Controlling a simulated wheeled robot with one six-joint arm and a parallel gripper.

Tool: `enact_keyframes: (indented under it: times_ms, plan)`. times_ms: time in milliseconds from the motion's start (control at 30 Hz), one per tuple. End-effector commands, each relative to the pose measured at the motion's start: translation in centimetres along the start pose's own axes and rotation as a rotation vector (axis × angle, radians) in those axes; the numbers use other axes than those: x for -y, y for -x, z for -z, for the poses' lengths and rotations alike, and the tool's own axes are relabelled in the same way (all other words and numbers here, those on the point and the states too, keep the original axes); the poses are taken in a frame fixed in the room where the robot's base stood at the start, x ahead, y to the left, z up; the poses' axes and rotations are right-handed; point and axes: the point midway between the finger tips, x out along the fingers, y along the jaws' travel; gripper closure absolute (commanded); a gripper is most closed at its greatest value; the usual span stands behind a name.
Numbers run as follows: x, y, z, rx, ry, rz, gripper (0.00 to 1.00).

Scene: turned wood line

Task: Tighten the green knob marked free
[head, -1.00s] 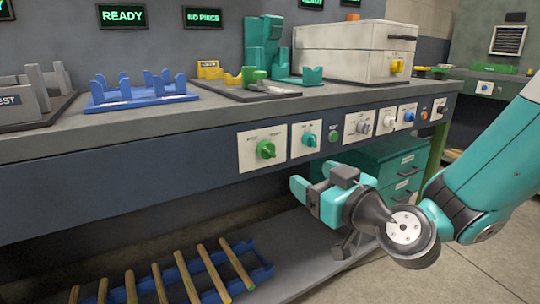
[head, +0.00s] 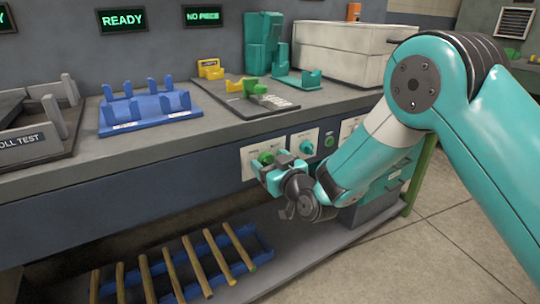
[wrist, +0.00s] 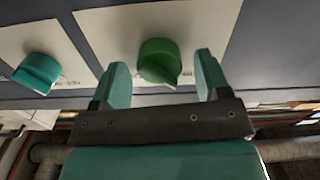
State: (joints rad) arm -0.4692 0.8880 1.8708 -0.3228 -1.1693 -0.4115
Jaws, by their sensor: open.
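The green knob (head: 266,158) sits on a white plate on the bench's front panel; my gripper partly covers it in the head view. In the wrist view the green knob (wrist: 159,62) lies between and beyond my two teal fingers, with a gap on each side. Small lettering beside it is too small to read surely. My gripper (head: 268,171) is open and empty, facing the panel; its fingers also show in the wrist view (wrist: 163,72). I cannot tell whether the fingertips reach around the knob's sides.
A teal knob (head: 305,148) on its own plate is beside the green one, and it shows at left in the wrist view (wrist: 37,72). A small green button (head: 329,141) is further right. Above is the bench top; below is a shelf with wooden rods (head: 207,262).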

Motion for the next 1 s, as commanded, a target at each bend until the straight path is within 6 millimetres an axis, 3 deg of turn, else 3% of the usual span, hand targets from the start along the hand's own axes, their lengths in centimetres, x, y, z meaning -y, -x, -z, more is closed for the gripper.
enact_keyframes:
  times_ms: [300,500,533,1000]
  plan:
    - [0.01,-0.31,0.01,0.0,-0.001,0.0,0.31]
    - [0.0,-0.29,0.02,0.0,-0.001,0.0,0.77]
    - [0.0,-0.28,0.02,0.0,-0.001,0.0,0.8]
    - [-0.08,-0.28,0.05,0.0,-0.107,0.0,0.8]
